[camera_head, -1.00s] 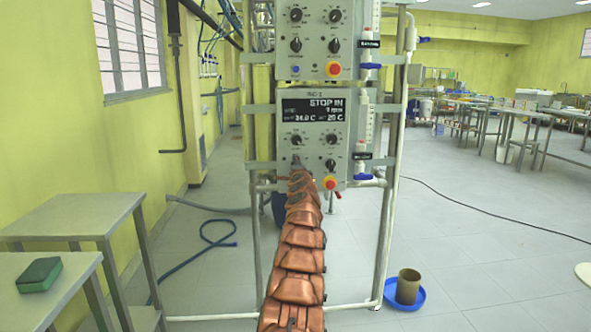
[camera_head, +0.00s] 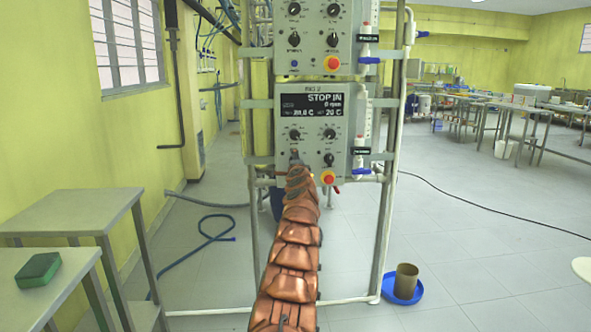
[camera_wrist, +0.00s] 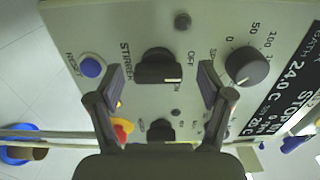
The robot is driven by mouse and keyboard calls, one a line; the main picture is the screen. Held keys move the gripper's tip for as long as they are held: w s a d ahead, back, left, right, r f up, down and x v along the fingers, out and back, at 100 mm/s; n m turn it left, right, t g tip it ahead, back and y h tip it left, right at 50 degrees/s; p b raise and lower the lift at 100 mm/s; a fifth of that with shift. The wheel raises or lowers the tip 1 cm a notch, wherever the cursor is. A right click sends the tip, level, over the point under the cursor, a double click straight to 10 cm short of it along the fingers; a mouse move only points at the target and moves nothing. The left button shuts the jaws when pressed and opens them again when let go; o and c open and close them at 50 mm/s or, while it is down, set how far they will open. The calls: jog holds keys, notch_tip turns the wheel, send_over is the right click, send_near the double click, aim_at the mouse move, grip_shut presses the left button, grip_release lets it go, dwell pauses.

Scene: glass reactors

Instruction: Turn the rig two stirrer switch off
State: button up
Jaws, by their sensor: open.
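The rig two control box (camera_head: 281,135) hangs on the frame below another box. Its display (camera_head: 312,105) reads STOP IN and 0 rpm. The black stirrer switch (camera_wrist: 158,67) shows in the wrist view, with STIRRER on its left and OFF at its upper right. Its ridge lies roughly across the picture, from the label side to the OFF side. My gripper (camera_wrist: 152,90) is open, one finger on each side of the switch, with visible gaps; I see no contact. In the head view, my gripper (camera_head: 296,158) covers the lower left of the box.
A blue reset button (camera_wrist: 91,67) and another knob (camera_wrist: 247,66) flank the switch. A grey table (camera_head: 75,212) stands left. A blue dish (camera_head: 403,290) with a brown beaker lies on the floor.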

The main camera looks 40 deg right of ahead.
jog(key=v, duration=0.6)
jog(key=shift+s+a, duration=0.15)
jog(key=shift+s, duration=0.1)
dwell(0.6)
jog(key=shift+f, duration=0.1)
dwell(0.4)
